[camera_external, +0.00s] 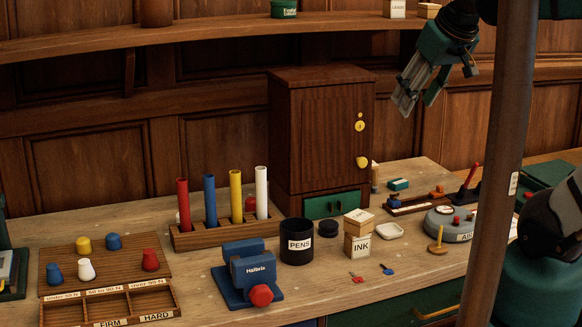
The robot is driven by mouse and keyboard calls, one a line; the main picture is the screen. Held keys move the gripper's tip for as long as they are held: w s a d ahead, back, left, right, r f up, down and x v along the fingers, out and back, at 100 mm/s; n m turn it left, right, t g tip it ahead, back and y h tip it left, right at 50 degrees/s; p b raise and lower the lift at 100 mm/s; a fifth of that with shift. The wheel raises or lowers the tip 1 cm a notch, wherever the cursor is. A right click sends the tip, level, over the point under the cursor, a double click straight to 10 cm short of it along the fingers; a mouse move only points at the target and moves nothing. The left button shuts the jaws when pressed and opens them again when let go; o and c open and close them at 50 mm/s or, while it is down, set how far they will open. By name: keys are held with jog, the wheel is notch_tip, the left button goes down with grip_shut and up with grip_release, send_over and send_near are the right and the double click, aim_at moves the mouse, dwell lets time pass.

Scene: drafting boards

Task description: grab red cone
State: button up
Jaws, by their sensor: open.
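A small red cone-like piece (150,260) stands at the right side of a wooden board (122,272) on the left of the desk. Near it on the board stand a white piece (86,269), a yellow piece (84,244) and two blue pieces, one at the back (114,241) and one at the left (56,271). My gripper (416,106) hangs high at the upper right, open and empty. It is far from the red piece, in front of the panelled wall.
A compartment tray marked FIRM and HARD (108,303) lies before the board. A rack (222,234) with tall coloured tubes, a blue vise (249,272), a PENS cup (297,242) and a tall cabinet (325,140) stand to the right. A shelf (200,37) runs above.

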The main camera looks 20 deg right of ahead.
jog(key=w+a+r+n+g+y, duration=0.15)
jog(key=w+a+r+n, duration=0.35)
jog(key=w+a, duration=0.55)
jog(key=n+g+h+p, duration=0.2)
jog(key=n+g, duration=0.3)
jog(key=n, duration=0.8)
send_over(147, 251)
notch_tip(147, 251, down, 31)
jog(key=shift+f, duration=0.45)
jog(key=shift+s, duration=0.1)
jog(key=shift+f, duration=1.25)
jog(key=shift+f, duration=0.1)
